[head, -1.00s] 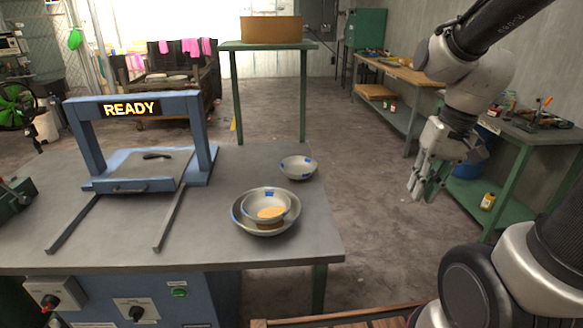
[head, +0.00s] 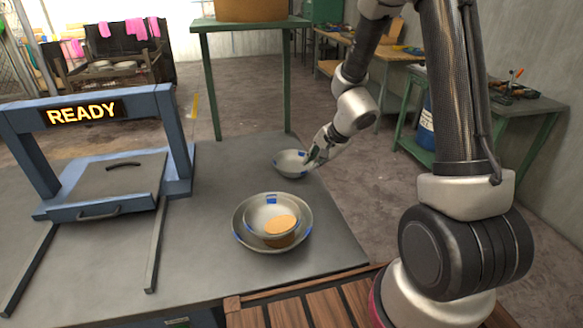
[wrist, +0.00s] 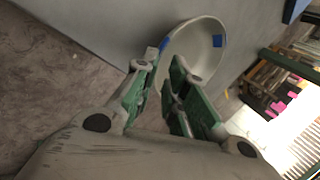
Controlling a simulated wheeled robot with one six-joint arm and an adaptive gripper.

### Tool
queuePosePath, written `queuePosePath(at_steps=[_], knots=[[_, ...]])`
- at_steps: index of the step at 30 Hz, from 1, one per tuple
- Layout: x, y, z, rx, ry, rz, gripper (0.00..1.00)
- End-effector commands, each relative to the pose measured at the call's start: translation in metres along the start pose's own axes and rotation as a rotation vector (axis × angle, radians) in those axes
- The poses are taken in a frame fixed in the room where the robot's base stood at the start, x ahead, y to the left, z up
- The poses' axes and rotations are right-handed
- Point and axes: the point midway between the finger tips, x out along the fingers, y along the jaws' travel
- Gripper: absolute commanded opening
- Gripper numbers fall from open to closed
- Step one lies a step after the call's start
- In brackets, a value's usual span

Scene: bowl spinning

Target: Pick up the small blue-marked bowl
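A small metal bowl (head: 289,167) with blue marks stands alone near the table's back right edge. It also shows in the wrist view (wrist: 205,55), with a blue patch inside its wall. My gripper (head: 311,158) is at the right side of this bowl, close to its rim. In the wrist view my gripper (wrist: 164,68) is open, with the near rim by the fingertips; I cannot tell whether they touch it.
A blue frame press (head: 180,140) with a READY sign stands at the left of the grey table (head: 200,255), with two rails toward the front. A green stand (head: 212,90) is behind the table. The table is clear around the lone bowl.

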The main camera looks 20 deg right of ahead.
Motion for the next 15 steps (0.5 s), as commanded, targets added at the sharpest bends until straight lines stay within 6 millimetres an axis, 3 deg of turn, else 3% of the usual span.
queuePosePath(at_steps=[9,15], knots=[[0.045,0.001,0.004,-0.001,-0.002,0.002,0.14],[0.050,0.001,0.004,-0.002,-0.001,0.001,0.14]])
